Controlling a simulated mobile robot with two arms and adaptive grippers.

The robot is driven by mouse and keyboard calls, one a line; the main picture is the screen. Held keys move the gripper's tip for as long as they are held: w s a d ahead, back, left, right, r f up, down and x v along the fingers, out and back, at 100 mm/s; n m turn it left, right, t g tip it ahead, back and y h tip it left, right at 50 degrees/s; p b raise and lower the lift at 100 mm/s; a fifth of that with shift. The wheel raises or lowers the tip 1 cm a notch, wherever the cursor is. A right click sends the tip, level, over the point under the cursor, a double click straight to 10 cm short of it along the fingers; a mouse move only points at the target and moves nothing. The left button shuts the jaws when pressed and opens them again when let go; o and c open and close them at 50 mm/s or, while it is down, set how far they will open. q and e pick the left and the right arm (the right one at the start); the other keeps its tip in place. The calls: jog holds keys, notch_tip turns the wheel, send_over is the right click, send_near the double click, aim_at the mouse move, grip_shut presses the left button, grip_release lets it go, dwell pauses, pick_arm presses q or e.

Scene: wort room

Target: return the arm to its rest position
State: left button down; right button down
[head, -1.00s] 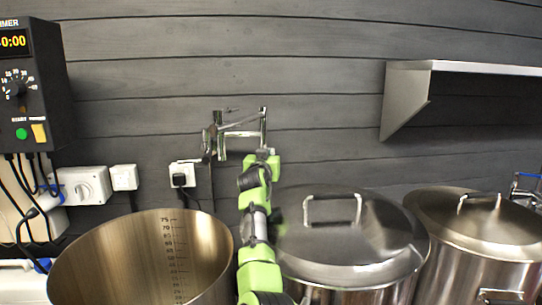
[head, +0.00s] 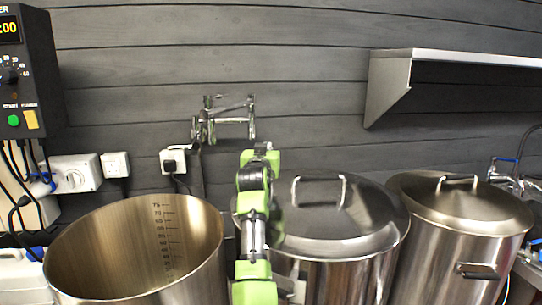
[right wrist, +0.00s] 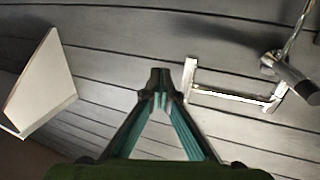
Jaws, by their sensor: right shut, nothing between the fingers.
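My right gripper (right wrist: 160,88) is in the right wrist view, its two dark and teal fingers meeting at the tips with nothing between them. The grey board wall fills the background behind it. My green and black arm (head: 254,215) rises from the bottom middle of the head view, in front of the gap between the open pot and the middle lidded pot. Its fingers cannot be made out in that view. My left gripper is not in view.
An open steel pot (head: 80,250) stands left of my arm; lidded pots (head: 340,275) (head: 450,240) stand right. A chrome wall fitting (head: 228,121) is behind my arm. A shelf (head: 392,85) is at upper right, a timer box (head: 38,75) at upper left.

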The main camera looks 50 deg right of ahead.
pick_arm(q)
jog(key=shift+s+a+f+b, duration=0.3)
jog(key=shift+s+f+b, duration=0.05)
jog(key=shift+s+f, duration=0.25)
pick_arm(e)
jog(key=s, duration=0.1)
jog(key=s+a, duration=0.1)
jog(key=s, duration=0.1)
jog(key=shift+s+a+r, duration=0.1)
jog(key=shift+s+a, duration=0.25)
jog(key=shift+a, duration=0.05)
